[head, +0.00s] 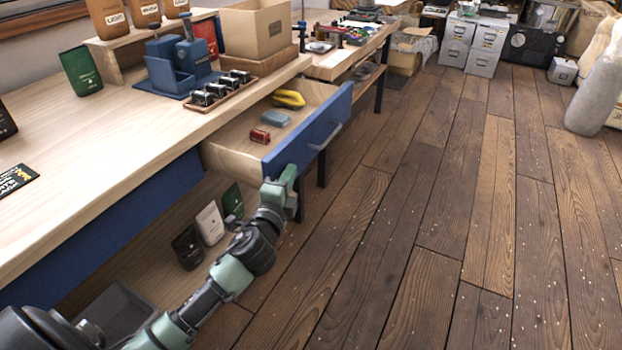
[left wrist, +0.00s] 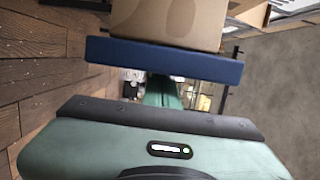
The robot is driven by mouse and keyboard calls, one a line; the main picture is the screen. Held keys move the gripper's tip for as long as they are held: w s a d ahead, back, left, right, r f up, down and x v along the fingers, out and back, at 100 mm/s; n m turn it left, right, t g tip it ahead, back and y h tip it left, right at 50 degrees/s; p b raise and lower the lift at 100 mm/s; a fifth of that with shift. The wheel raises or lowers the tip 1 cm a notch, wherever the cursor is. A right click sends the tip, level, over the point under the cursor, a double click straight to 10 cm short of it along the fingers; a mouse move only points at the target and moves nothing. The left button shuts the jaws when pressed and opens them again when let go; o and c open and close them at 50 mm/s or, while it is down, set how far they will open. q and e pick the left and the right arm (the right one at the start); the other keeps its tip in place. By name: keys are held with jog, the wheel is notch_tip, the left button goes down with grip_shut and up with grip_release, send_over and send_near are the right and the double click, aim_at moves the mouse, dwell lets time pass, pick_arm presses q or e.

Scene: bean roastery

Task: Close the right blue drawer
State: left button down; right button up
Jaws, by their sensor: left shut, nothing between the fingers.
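The right blue drawer (head: 310,130) stands pulled out from the wooden workbench in the head view. Its blue front has a grey handle (head: 325,137). Inside lie a red item (head: 260,136), a blue item (head: 275,119) and a yellow item (head: 289,98). My left gripper (head: 284,178) is at the lower near end of the drawer front, shut with nothing held. I cannot tell whether it touches the front. In the left wrist view, a blue panel (left wrist: 200,64) that looks like the drawer front crosses ahead of my gripper (left wrist: 163,90). My right gripper is not in view.
A rack of small dark jars (head: 222,90) and a cardboard box (head: 256,28) stand on the workbench (head: 90,140). Several pouches, one of them white (head: 210,223), stand on the shelf below. The wooden floor (head: 450,200) to the right is clear.

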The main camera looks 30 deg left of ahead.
aim_at(226, 160)
pick_arm(q)
jog(key=a, duration=1)
jog(key=shift+w+p, duration=0.1)
jog(key=shift+p, duration=0.2)
jog(key=a, duration=0.8)
jog(key=shift+w, duration=0.15)
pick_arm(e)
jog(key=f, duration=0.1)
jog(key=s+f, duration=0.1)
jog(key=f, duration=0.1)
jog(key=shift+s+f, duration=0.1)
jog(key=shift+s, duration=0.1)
pick_arm(q)
jog(key=shift+d, duration=0.1)
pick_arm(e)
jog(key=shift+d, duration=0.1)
